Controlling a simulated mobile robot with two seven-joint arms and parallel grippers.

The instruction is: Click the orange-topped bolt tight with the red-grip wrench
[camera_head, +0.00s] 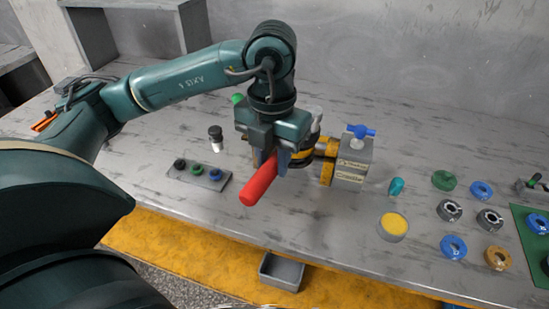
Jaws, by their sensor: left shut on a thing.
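My left gripper (272,150) points down over the middle of the workbench, shut on the red-grip wrench (259,182). The red grip sticks out toward the front, tilted down to the left; the wrench's head is hidden behind the gripper. Just right of the gripper is the hydraulic motor, a grey block (353,163) with yellow and black parts and a blue tap-like handle on top. Part of the motor is hidden by my gripper. I cannot make out the orange-topped bolt. My right gripper is not in view.
A yellow-filled round dish (393,226), a teal piece (396,187) and several coloured rings (453,247) lie to the right. A green mat (535,245) is far right.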

